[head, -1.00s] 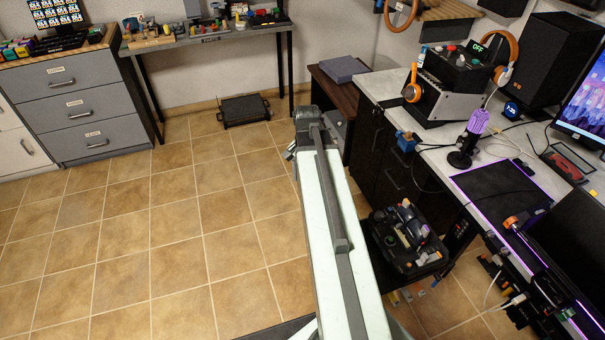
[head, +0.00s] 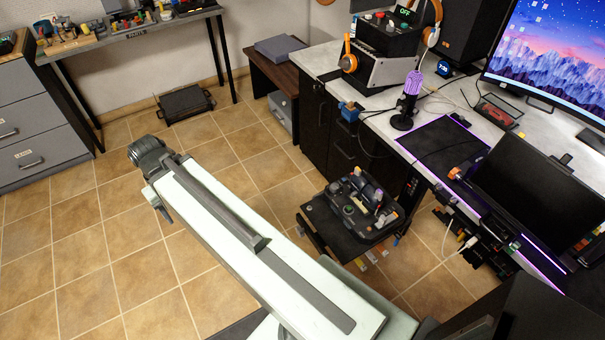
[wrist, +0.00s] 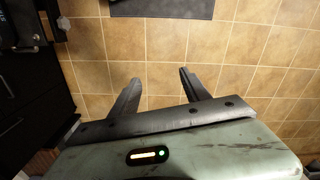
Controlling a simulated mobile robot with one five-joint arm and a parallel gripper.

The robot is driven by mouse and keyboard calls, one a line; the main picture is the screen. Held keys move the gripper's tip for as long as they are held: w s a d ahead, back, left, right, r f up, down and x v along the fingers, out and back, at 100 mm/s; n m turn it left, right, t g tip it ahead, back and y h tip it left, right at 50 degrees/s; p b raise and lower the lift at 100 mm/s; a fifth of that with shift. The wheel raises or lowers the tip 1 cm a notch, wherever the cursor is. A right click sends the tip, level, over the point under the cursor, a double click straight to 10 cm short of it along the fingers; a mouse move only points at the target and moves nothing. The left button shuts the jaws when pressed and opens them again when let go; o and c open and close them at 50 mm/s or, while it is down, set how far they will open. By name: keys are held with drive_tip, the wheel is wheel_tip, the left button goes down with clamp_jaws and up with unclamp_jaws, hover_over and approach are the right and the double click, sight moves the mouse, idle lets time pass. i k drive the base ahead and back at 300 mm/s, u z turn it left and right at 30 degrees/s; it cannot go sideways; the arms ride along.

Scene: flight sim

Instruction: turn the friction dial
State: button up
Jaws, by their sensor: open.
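The flight throttle unit (head: 362,208), a black box with levers and small coloured parts, sits on a low black stand beside the desk in the head view. A friction dial cannot be picked out on it at this size. My gripper (wrist: 160,78) is open and empty in the wrist view, its two dark fingers spread over the tiled floor. In the head view my arm reaches toward the upper left, away from the throttle unit, with its end above bare floor. The fingers are hard to make out there.
The desk (head: 335,62) on the right bears a black box with a green OFF display (head: 404,12), a purple microphone (head: 411,92) and monitors. Black cabinets (head: 322,118) stand under it. A black tray (head: 186,103) lies on the floor. The tiled floor at left is free.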

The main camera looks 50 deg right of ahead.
sight(335, 188)
drive_tip(key=z, duration=1.85)
drive_tip(key=k, duration=0.7)
drive_tip(key=u, duration=1.3)
drive_tip(key=i, duration=1)
drive_tip(key=z, duration=0.05)
